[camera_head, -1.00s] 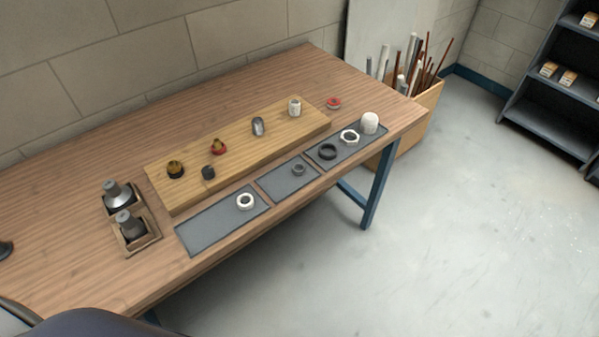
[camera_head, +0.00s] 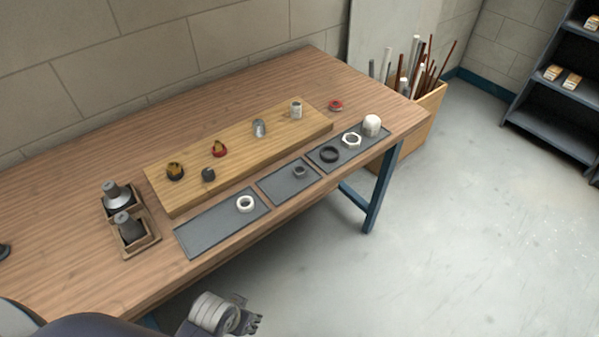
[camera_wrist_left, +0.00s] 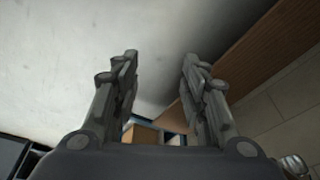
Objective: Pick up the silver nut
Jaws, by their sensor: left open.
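A silver-white, hex-shaped nut (camera_head: 351,140) lies on the right dark mat (camera_head: 337,166) on the workbench. On that mat it lies between a black ring (camera_head: 330,155) and a white cap (camera_head: 371,125). Another pale ring (camera_head: 245,203) lies on the left mat (camera_head: 207,228), and a small grey ring (camera_head: 299,171) lies on the middle mat (camera_head: 282,186). My left gripper (camera_head: 254,322) is low at the bottom of the head view, in front of the bench edge and apart from all parts. In the wrist view its two fingers (camera_wrist_left: 160,66) are spread and empty.
A raised wooden board (camera_head: 240,155) behind the mats bears several fittings. A red part (camera_head: 335,105) lies behind the mats. A box of pipes (camera_head: 427,113) stands beyond the bench's right end.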

